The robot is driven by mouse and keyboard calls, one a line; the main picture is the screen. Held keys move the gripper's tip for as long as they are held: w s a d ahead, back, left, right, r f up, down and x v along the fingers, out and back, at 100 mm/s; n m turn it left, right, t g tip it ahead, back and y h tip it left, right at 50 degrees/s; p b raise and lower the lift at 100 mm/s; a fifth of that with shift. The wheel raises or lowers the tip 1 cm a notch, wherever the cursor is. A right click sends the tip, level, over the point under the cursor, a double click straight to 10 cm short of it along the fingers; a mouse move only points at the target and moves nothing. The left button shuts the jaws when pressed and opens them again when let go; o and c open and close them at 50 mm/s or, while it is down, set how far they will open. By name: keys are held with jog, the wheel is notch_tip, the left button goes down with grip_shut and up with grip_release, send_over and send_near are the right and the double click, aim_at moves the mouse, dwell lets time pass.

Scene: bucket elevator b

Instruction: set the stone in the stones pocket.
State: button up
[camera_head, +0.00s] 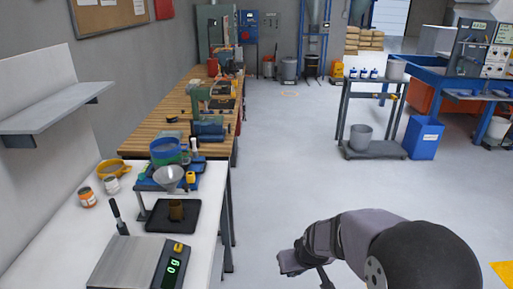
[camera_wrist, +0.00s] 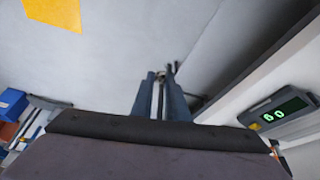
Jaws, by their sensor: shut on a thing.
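In the wrist view the two blue-grey fingers of my gripper (camera_wrist: 161,84) reach away from the dark wrist. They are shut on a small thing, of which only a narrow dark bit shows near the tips. I cannot tell from its look whether it is the stone. I cannot make out the stones pocket in either view.
A white bench (camera_head: 62,238) on the left carries a scale (camera_head: 125,265) reading 0 g, a black tray (camera_head: 185,221), a funnel and cans. A wooden bench (camera_head: 150,137) stands behind. A grey cart (camera_head: 374,150) and blue bin (camera_head: 424,140) stand right. The floor between is clear.

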jog(key=shift+s+d+m+h, duration=0.2)
jog(key=shift+d+m, duration=0.2)
jog(key=shift+d, duration=0.3)
jog(key=shift+s+d+m+h, duration=0.2)
jog(key=shift+d+m, duration=0.2)
jog(key=shift+d, duration=0.3)
jog(key=shift+s+d+m+h, duration=0.1)
jog(key=shift+s+d+m, duration=0.1)
jog(key=shift+d+m, duration=0.35)
jog(key=w+a+r+n+g+y, duration=0.2)
jog(key=a+n, duration=0.7)
jog(key=a, duration=2.1)
jog(key=s+a+r+n+g+y, duration=0.1)
jog(key=s+a+n, duration=0.4)
jog(key=s+a, duration=0.65)
jog(key=s+a+r+n+g+y, duration=0.15)
jog(key=s+a+n, duration=0.5)
jog(key=a, duration=0.85)
jog(key=shift+s+f+m+p, duration=0.15)
jog(key=shift+f+m+p, duration=0.35)
jog(key=shift+f, duration=1.2)
jog(key=shift+s+f+m+p, duration=0.25)
jog(key=shift+f+p, duration=0.4)
jog(key=shift+f, duration=1.1)
jog(key=shift+s+f+m+p, duration=0.1)
jog(key=shift+f+m+p, duration=0.4)
jog(key=shift+f, duration=1.2)
jog(key=shift+f, duration=0.15)
